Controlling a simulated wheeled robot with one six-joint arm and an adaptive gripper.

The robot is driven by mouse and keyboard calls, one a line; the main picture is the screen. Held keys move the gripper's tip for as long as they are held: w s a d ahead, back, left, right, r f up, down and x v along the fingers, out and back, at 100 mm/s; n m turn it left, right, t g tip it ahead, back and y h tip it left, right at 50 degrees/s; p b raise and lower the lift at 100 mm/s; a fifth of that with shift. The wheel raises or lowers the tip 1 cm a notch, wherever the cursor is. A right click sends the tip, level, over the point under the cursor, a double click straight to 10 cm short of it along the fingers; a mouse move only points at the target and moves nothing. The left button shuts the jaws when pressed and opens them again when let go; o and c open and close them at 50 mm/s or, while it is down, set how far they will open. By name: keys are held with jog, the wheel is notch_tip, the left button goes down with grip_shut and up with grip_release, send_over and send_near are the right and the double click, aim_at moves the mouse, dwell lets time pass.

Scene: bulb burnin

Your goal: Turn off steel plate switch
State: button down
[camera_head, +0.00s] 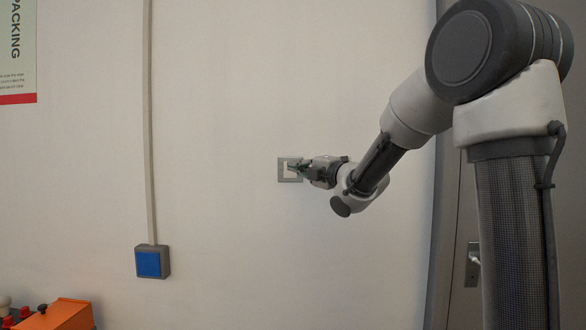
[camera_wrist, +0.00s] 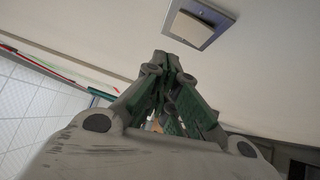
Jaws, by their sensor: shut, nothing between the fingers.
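The steel plate switch (camera_head: 283,177) is a square grey metal plate with a pale rocker, set on the wall near the middle of the head view. It also shows in the wrist view (camera_wrist: 228,24) at the top, right of the fingertips. My gripper (camera_head: 294,168) is shut and empty, with its tips in front of the plate in the head view. In the wrist view the closed fingertips (camera_wrist: 164,60) lie beside and below the plate. I cannot tell whether they touch the rocker. The fingertips hide part of the switch in the head view.
A blue square switch box (camera_head: 151,262) with a vertical conduit (camera_head: 149,120) is on the wall to the left. An orange device (camera_head: 62,315) stands at the lower left. A door handle (camera_head: 473,264) shows at the right. The wall around the plate is bare.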

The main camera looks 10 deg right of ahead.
jog(key=v, duration=0.6)
jog(key=shift+s+r, duration=0.2)
jog(key=shift+r, duration=0.3)
jog(key=d+f+m+g+h, duration=0.3)
jog(key=d+f+m+h, duration=0.4)
jog(key=f, duration=0.3)
jog(key=s+d+f+m+g+h, duration=0.2)
jog(key=s+d+f+m+g, duration=0.2)
jog(key=s+d+f+m, duration=0.3)
jog(key=s+a+f+m+g, duration=0.1)
jog(key=s+m+g, duration=0.2)
jog(key=s, duration=1.1)
jog(key=s+a+f+m+g, duration=0.2)
jog(key=s+m, duration=0.5)
jog(key=s, duration=0.7)
jog(key=shift+a+g, duration=0.35)
jog(key=shift+g, duration=0.05)
